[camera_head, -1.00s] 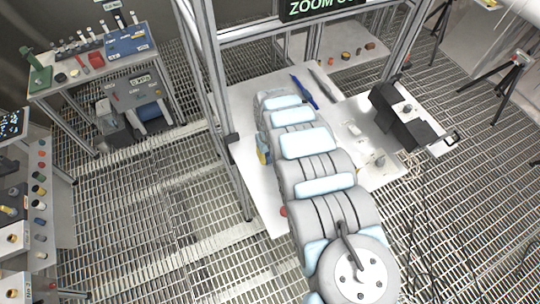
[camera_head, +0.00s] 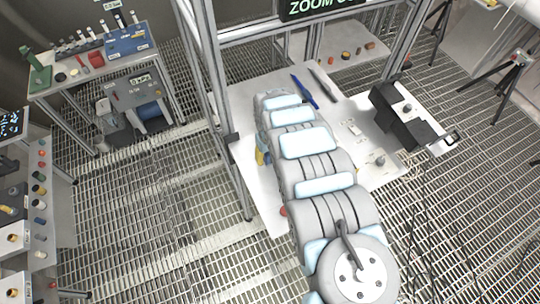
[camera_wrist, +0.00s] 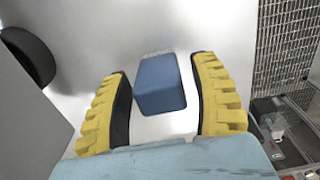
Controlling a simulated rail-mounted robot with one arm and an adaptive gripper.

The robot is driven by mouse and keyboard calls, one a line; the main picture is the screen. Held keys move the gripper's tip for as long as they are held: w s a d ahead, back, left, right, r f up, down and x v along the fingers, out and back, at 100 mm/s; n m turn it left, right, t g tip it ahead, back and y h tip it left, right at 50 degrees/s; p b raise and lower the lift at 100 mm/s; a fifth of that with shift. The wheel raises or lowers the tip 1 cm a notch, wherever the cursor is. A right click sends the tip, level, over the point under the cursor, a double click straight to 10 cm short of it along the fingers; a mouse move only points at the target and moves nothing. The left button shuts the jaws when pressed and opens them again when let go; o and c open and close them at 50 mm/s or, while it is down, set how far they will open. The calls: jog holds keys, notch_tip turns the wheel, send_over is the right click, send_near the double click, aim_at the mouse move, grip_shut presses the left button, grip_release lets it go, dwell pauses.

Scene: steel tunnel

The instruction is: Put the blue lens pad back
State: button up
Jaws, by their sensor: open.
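The blue lens pad (camera_wrist: 160,84) is a small blue block with a pale grey far edge. In the wrist view it lies on the white table top between the two yellow ridged fingers of my gripper (camera_wrist: 164,95). The fingers are apart, with gaps visible on both sides of the block. In the head view my arm covers most of the table, and only a bit of yellow finger shows at its left side (camera_head: 262,157). The pad cannot be made out in the head view.
A black device (camera_head: 403,117) stands to the right. A dark round object (camera_wrist: 28,55) is at the wrist view's upper left. Metal frame posts (camera_head: 215,85) rise left of the table.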

notch_tip(320, 180, up, 8)
jog(key=shift+r+b, duration=0.2)
jog(key=shift+b, duration=0.2)
jog(key=shift+r, duration=1.7)
